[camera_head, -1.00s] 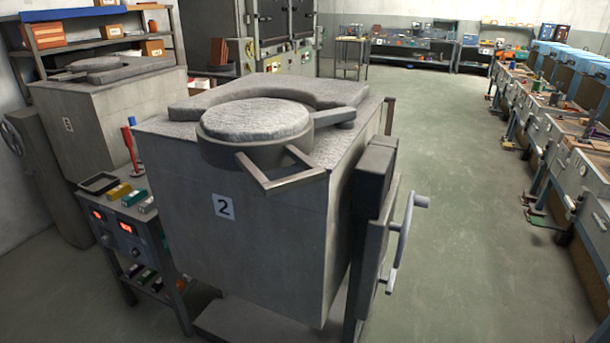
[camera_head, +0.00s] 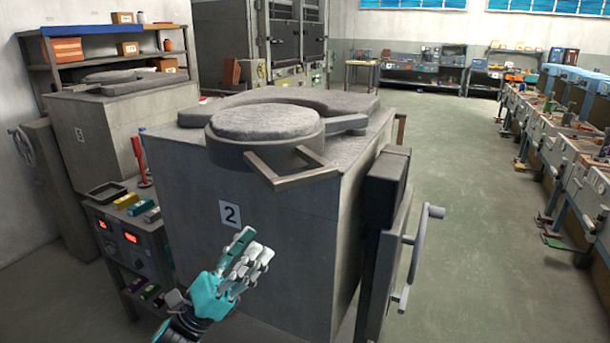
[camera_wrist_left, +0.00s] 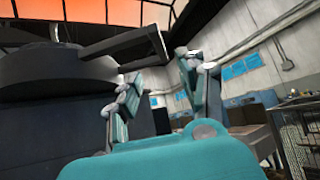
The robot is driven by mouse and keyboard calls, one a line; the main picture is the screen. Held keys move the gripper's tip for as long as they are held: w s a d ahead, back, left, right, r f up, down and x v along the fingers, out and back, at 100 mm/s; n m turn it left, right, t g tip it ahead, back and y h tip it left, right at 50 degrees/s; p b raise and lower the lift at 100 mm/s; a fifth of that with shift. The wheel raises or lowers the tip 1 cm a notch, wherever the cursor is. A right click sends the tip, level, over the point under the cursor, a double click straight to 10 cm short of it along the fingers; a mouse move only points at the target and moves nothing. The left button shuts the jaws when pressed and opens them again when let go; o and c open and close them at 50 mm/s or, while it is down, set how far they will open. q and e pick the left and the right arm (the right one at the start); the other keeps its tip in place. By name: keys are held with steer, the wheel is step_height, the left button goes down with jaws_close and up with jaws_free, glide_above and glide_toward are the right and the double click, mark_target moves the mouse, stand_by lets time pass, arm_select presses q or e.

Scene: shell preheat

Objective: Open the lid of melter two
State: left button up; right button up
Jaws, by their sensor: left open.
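Melter two (camera_head: 290,215) is a grey box with a "2" label on its front. Its round lid (camera_head: 264,135) lies flat on top, and a squared bar handle (camera_head: 292,170) sticks out from the lid's front. My left gripper (camera_head: 250,255) is teal and grey, in front of the melter's front face, below the label and handle. It is open and empty, apart from the handle. In the left wrist view the open fingers (camera_wrist_left: 160,85) show, with the lid's handle (camera_wrist_left: 120,45) above them and to the left. My right gripper is not in view.
A crank wheel (camera_head: 418,255) juts from the melter's right side. A low stand (camera_head: 125,240) with red displays and small coloured blocks is at the left. Another melter (camera_head: 110,130) stands behind it. The floor (camera_head: 470,200) at the right is clear, with benches beyond.

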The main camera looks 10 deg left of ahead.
mark_target(300, 185)
arm_select(q)
steer(key=p+x, duration=0.5)
steer(key=x, duration=0.9)
steer(key=shift+p, duration=0.3)
steer(key=shift+w+d+r, duration=0.25)
steer(key=shift+d+r, duration=0.1)
steer(key=shift+r, duration=0.05)
steer(key=shift+c, duration=0.2)
jaws_close()
